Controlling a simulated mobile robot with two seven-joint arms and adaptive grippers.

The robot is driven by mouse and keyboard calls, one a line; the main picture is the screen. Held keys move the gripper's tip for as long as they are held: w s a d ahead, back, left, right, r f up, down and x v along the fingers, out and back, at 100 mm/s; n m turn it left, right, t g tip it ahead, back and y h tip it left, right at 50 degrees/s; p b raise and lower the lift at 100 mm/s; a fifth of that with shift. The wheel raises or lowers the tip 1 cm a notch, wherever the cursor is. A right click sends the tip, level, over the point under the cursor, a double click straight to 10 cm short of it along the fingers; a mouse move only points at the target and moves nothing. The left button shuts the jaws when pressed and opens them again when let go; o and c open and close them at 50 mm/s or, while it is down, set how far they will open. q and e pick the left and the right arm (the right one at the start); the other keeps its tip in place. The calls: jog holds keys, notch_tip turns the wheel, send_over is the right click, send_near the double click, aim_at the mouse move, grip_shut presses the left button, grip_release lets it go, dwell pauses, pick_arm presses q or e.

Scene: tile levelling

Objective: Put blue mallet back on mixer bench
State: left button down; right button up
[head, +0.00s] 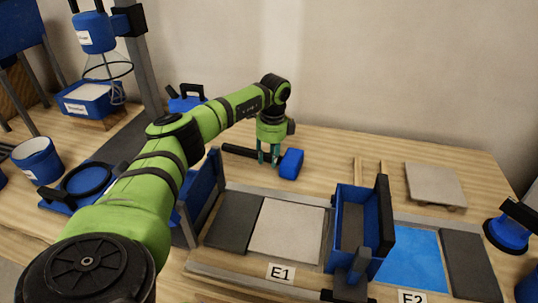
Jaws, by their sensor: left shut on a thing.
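The blue mallet (290,164) has a blue block head and a long black handle. It lies level at the back of the wooden bench, behind the E1 panel, with its handle pointing left. My left gripper (268,157) points down and is shut on the mallet's handle close to the head. I cannot tell whether the mallet touches the bench top or hangs just above it. The wooden bench top (330,150) runs along the wall. The mixer (96,35), with a wire whisk, stands at the far left. My right gripper is not in view.
Front panels marked E1 (281,273) and E2 (411,297) hold grey and blue tiles. A blue box-like tool (345,230) stands between them. A loose tile (434,184) lies at the right. A blue bucket (37,161) stands at the left.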

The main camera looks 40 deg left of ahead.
pick_arm(q)
jog(key=shift+f, duration=0.2)
jog(key=c, duration=0.8)
grip_release()
jog(key=r, duration=1.2)
jog(key=shift+w+d, duration=0.1)
jog(key=shift+d, duration=0.3)
